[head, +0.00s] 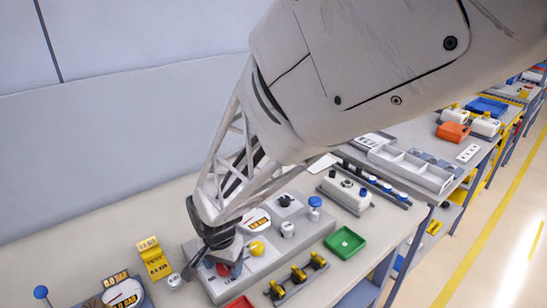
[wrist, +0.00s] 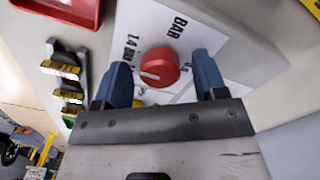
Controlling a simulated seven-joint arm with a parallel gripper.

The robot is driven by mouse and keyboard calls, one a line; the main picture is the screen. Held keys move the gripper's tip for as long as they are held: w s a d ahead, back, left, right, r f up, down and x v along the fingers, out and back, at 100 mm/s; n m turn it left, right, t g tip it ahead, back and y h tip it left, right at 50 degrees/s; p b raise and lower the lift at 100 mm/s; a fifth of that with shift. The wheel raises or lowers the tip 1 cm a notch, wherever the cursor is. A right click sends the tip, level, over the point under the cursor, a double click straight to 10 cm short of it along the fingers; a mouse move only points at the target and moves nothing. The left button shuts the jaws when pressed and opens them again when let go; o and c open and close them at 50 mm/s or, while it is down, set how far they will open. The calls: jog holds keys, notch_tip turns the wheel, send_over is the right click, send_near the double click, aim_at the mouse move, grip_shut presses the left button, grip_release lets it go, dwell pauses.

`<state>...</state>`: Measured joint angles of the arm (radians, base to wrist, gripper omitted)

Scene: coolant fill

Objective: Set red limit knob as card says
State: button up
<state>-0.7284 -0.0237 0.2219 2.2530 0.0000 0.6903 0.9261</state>
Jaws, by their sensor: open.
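The red limit knob (wrist: 159,67) sits on a white scale plate (wrist: 196,22) marked BAR and 1.4 BAR, and a white line on its face points left in the wrist view. My gripper (wrist: 168,75) is open, with one blue finger on each side of the knob; I cannot tell whether either finger touches it. In the head view my gripper (head: 218,258) is over the front left of the grey panel (head: 270,262), hiding most of the red knob (head: 223,269). A yellow card (head: 153,258) with dark print stands left of the panel; its text is too small to read surely.
A yellow knob (head: 256,248), a black knob (head: 285,199) and a blue-topped part (head: 315,203) are on or beside the panel. A green tray (head: 345,243), a red tray (head: 240,303) and a rack with yellow clips (head: 298,274) lie in front. A round gauge (head: 123,293) stands at left.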

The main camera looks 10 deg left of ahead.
jog(key=c, duration=0.9)
